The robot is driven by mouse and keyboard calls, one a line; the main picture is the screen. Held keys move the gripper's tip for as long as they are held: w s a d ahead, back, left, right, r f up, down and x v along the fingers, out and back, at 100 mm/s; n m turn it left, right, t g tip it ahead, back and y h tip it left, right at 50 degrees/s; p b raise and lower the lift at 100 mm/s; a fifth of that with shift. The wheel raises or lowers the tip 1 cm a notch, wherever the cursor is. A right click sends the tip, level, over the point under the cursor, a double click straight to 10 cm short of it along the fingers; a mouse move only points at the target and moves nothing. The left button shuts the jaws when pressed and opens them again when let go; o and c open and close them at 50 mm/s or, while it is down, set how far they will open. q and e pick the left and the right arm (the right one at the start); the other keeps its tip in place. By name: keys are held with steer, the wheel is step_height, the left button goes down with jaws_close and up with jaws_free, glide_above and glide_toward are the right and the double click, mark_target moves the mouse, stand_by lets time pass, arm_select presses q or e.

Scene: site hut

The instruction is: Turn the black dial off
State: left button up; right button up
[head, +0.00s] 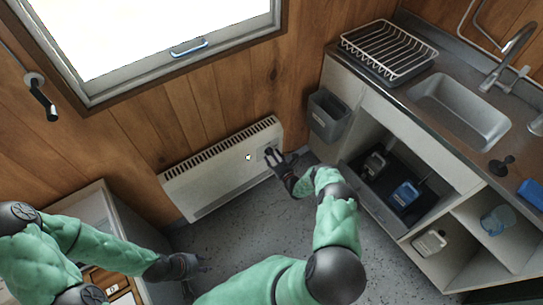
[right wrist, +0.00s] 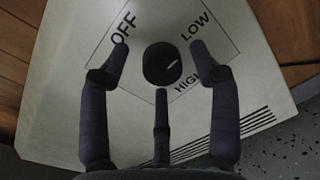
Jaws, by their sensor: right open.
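The black dial (right wrist: 160,62) sits on the face of a white wall heater (head: 205,188). In the right wrist view the words OFF, LOW and HIGH are printed around it, and its pale pointer mark faces between LOW and HIGH. My right gripper (head: 276,158) is at the right end of the heater. In the right wrist view (right wrist: 160,72) its fingers are open, two on either side of the dial and one below, with visible gaps to it. In the head view the hand partly covers the dial. My left gripper (head: 194,263) hangs low near a cabinet, its opening unclear.
A grey bin (head: 328,116) hangs on the sink unit right of the heater. The open unit (head: 440,205) holds several containers. A window (head: 150,40) is above the heater. A cabinet (head: 105,200) stands at left. Grey floor (head: 235,222) lies clear in front of the heater.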

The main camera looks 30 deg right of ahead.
steer(key=shift+w, duration=0.25)
steer(key=c, duration=1.1)
steer(key=shift+r, duration=0.1)
